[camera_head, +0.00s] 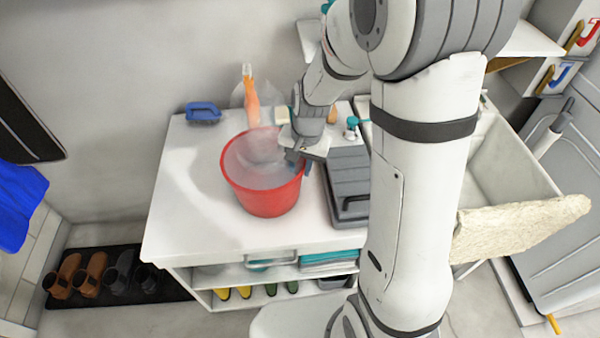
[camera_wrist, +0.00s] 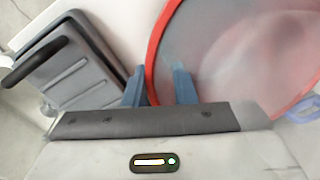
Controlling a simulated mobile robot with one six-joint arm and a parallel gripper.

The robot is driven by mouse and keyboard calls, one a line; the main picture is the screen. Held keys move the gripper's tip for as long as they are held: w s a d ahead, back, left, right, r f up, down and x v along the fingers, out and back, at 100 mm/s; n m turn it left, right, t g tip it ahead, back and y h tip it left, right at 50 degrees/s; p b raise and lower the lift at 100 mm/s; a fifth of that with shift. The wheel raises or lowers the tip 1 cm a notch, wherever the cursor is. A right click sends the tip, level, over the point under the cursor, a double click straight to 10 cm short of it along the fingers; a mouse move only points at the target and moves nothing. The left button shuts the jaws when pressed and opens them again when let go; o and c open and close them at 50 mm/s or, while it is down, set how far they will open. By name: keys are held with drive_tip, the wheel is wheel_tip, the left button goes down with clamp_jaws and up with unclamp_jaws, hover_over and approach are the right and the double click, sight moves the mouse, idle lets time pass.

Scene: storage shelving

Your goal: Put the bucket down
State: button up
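The red bucket (camera_head: 262,196) is upright over the middle of the white countertop (camera_head: 185,225) and seems to rest on it; its base contact is not clear. Its inside looks greyish and hazy. My gripper (camera_head: 302,160) is at the bucket's right rim in the head view. In the wrist view, my gripper (camera_wrist: 159,82) has its two blue fingers apart, one outside and one inside the red rim (camera_wrist: 151,62). The rim passes between them, close to the outer finger, with a visible gap to the inner finger.
A grey case (camera_head: 349,180) lies just right of the bucket. A blue brush-like item (camera_head: 203,112), an orange spray bottle (camera_head: 251,98) and a sponge (camera_head: 282,115) stand behind. The counter's left part is clear. Shoes (camera_head: 98,275) sit on a floor mat at the left.

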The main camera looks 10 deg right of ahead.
wheel_tip(320, 180, up, 7)
drive_tip(key=s+d+r+n+t, duration=0.1)
drive_tip(key=s+d+r+n, duration=0.1)
drive_tip(key=s, duration=0.6)
drive_tip(key=s+d+r+n+t+h, duration=0.1)
drive_tip(key=s+d+r+n, duration=0.1)
drive_tip(key=s+d+r, duration=0.2)
drive_tip(key=s+r, duration=0.2)
drive_tip(key=s, duration=0.1)
drive_tip(key=shift+s+d+n, duration=0.35)
drive_tip(key=shift+s+n, duration=0.05)
idle(0.4)
